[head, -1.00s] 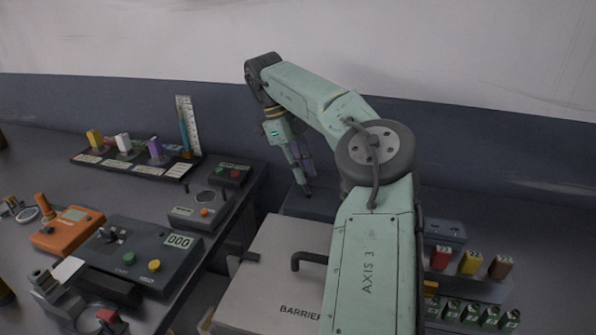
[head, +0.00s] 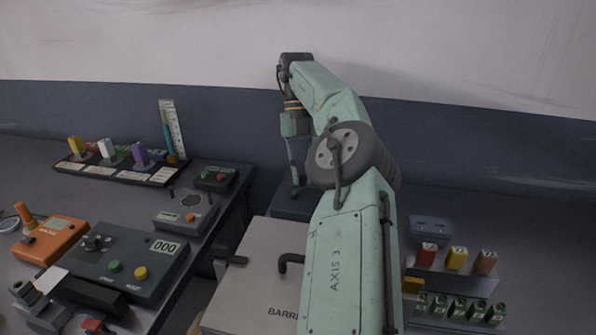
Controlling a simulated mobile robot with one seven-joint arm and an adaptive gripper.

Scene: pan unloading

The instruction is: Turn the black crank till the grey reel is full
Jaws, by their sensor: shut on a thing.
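My gripper (head: 297,184) hangs nearly upright, fingers down, over a dark box (head: 292,207) behind the pale barrier box. It is shut on a small dark piece at the top of the dark box, which I take to be the black crank; it is too small and covered to make out clearly. I cannot make out the grey reel or how full it is.
The pale barrier box (head: 258,283) has a black bent handle on top. Left are a dark console (head: 128,262) reading 000, an orange device (head: 48,240) and a rack of coloured knobs (head: 118,172). Coloured blocks stand on a rack (head: 455,277) at right.

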